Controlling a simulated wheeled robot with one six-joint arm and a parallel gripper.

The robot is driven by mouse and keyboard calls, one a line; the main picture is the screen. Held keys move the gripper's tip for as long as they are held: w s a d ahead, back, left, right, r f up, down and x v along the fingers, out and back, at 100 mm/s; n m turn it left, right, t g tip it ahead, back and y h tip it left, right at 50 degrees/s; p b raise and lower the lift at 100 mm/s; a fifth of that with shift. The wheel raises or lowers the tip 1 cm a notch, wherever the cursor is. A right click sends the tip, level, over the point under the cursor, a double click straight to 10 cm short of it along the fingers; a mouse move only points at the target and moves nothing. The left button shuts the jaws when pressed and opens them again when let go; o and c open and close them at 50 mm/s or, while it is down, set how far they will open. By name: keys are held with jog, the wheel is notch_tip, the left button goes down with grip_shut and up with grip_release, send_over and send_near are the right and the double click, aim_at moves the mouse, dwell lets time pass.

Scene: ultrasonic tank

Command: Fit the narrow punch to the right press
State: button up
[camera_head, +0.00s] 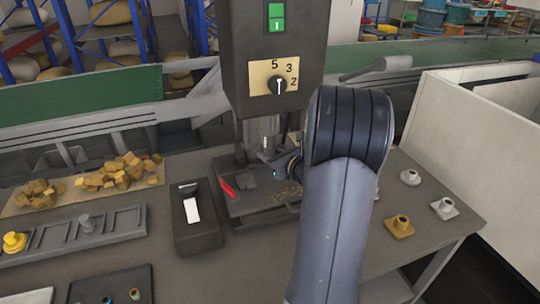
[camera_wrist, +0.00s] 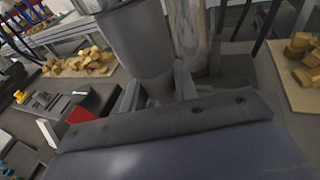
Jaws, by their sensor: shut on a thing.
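The press (camera_head: 265,45) stands at the centre of the head view, with a green button, a dial and a plate marked 5, 3 and 2. My gripper (camera_wrist: 157,92) is below the press head, mostly hidden behind my arm in the head view. In the wrist view its jaws are shut on a grey stepped cylinder, the punch (camera_wrist: 158,86), at its narrow part. A wide grey cylinder (camera_wrist: 135,42) is directly above it; I cannot tell whether this is the punch's upper part or the press ram, nor whether the punch is seated.
A dark switch box (camera_head: 196,232) stands left of the press base. Several flanged pieces (camera_head: 398,225) lie at right. Brown chunks (camera_head: 125,172) lie back left.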

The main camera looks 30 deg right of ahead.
dwell(0.3)
jog(key=o, duration=1.7)
jog(key=shift+p+v, duration=0.35)
jog(key=shift+v, duration=4.15)
jog(key=shift+b+x, duration=0.35)
jog(key=shift+x, duration=3.65)
jog(key=shift+s, duration=0.15)
